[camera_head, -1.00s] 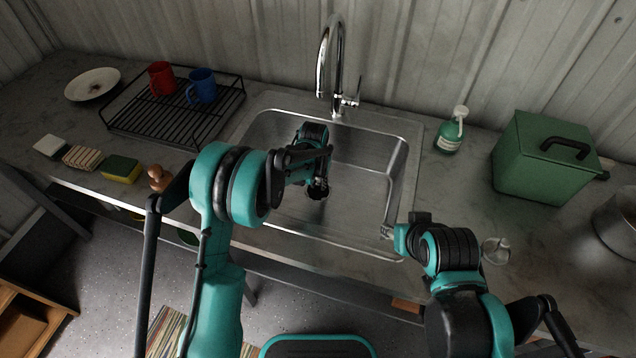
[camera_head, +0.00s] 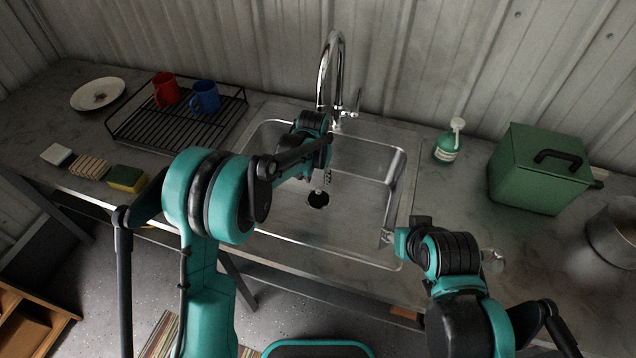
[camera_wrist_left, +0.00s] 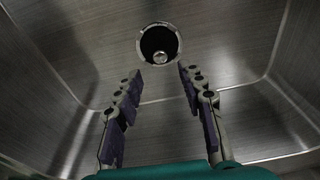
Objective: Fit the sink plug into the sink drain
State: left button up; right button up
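The sink drain (camera_head: 318,200) is a dark round opening in the floor of the steel sink (camera_head: 285,212). In the left wrist view the drain (camera_wrist_left: 147,44) has a pale metal ring and a dark inside. A small shiny knob, seemingly the sink plug (camera_wrist_left: 160,57), shows within the ring, toward its lower side. I cannot tell whether the plug is seated flat. My left gripper (camera_wrist_left: 161,78) is open and empty above the sink floor, apart from the drain. My right gripper (camera_head: 387,237) is at the sink's near right rim; its fingers are too small to read.
A chrome faucet (camera_head: 329,70) stands behind the sink. A drying rack (camera_head: 160,128) with red and blue mugs is at left. A green soap bottle (camera_head: 446,147) and a green box (camera_head: 535,180) are at right. Sponges lie at the left front edge.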

pick_arm(q)
jog(key=shift+s+a+r, duration=0.1)
jog(key=shift+s+r, duration=0.05)
jog(key=shift+r, duration=0.65)
jog(key=shift+s+a+r, duration=0.1)
jog(key=shift+r, duration=0.7)
jog(key=s+a+r+n+t, duration=0.1)
jog(key=s+a+r, duration=0.5)
jog(key=r, duration=0.3)
jog(key=s+a+r+n+t, duration=0.1)
jog(key=s+a, duration=0.4)
jog(key=s, duration=0.5)
jog(key=s+a+r+n+t, duration=0.1)
jog(key=s+a+r+t, duration=0.1)
jog(key=s+a, duration=0.4)
jog(key=s+t, duration=0.1)
jog(key=s, duration=0.3)
jog(key=shift+s+r+n+y, duration=0.2)
jog(key=shift+s+n+y, duration=0.05)
jog(key=shift+n+y, duration=0.05)
